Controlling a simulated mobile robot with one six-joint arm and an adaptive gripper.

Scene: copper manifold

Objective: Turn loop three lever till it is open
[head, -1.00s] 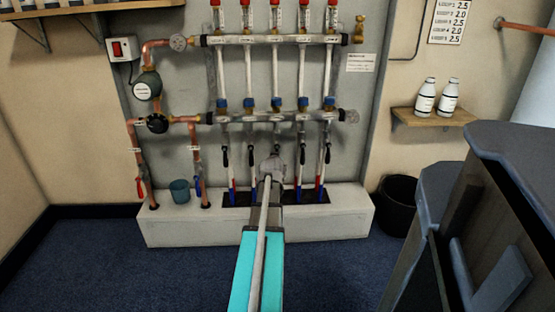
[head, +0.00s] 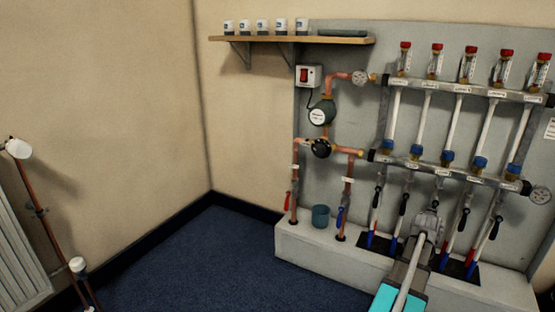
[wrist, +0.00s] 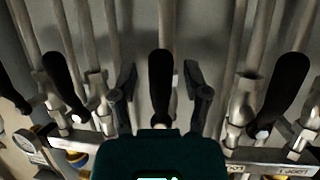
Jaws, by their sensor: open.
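The loop three lever is a black handle between my fingers in the wrist view (wrist: 160,82), lying roughly in line with its pipe. My gripper (wrist: 163,75) is open, with one dark finger on each side of the lever and a gap on both sides. In the head view my gripper (head: 429,214) is at the middle pipe of the manifold and hides this lever. Black levers on neighbouring loops show on the left (wrist: 64,82) and right (wrist: 284,92) in the wrist view, the right one tilted. The valve body of the middle lever is hidden behind my gripper.
The manifold's lower bar (head: 440,171) and upper bar (head: 460,90) run above the levers. Blue floor (head: 200,265) is clear at left.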

